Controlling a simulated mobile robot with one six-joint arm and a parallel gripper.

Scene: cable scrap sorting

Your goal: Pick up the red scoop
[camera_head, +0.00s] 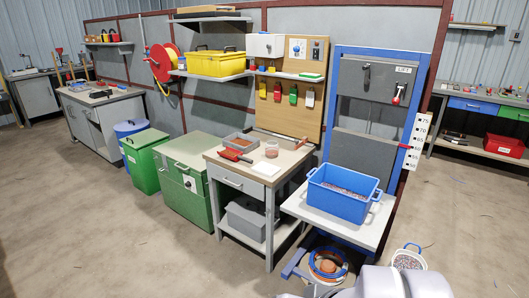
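A red scoop (236,155) lies on the light top of a small workbench (255,170) near the middle of the view. It is small in the picture, and which end is the handle is hard to tell. It lies just in front of a shallow grey tray (241,142). My gripper is not in view. A rounded grey part at the bottom right edge looks like part of my own body. Nothing is seen touching the scoop.
A clear jar (271,149) and a white item (266,168) sit on the same bench. A blue crate of scrap (343,193) stands on a stand to the right. Green cabinets (183,190) stand left. The concrete floor (130,245) in front is mostly clear.

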